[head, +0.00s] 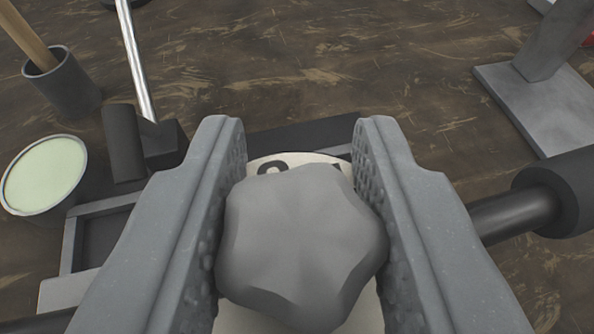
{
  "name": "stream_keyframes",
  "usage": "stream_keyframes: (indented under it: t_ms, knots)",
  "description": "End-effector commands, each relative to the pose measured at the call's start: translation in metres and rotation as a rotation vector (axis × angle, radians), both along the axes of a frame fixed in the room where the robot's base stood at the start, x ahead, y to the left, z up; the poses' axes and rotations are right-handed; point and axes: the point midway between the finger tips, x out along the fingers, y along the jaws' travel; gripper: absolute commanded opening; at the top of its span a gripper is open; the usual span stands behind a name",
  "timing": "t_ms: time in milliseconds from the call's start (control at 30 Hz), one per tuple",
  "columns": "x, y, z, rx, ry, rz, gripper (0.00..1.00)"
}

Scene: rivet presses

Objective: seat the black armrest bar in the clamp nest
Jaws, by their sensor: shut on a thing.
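My gripper (300,145) has its two grey jaws, with dimpled inner faces, closed on a grey lobed knob (302,245). The knob fills the space between the jaws. A pale dial plate (285,160) with a dark mark shows behind the knob, mostly hidden by it. A dark flat-edged bar (300,135) lies just beyond the dial, between the fingertips, partly covered by the jaws. I cannot tell whether it is the black armrest bar. A grey-rimmed frame (68,240) with a dark recess sits left of the left jaw; I cannot tell whether it is the clamp nest.
A metal rod lever (135,60) rises from a dark block at the left, beside a dark cylinder (123,143). A round pale-green dish (45,175) and a grey cup (65,85) stand farther left. A dark shaft (515,213) and a grey footed stand (545,105) are at right.

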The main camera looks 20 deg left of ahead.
Motion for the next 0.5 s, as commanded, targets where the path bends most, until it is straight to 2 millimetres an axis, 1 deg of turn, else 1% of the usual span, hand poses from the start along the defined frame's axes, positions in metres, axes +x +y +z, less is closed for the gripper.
stream_keyframes:
  t_ms: [200, 500]
  knots:
    - [0.012, 0.006, -0.004, -0.001, 0.003, -0.002, 0.00]
    - [0.029, 0.018, -0.001, 0.002, -0.004, -0.002, 0.00]
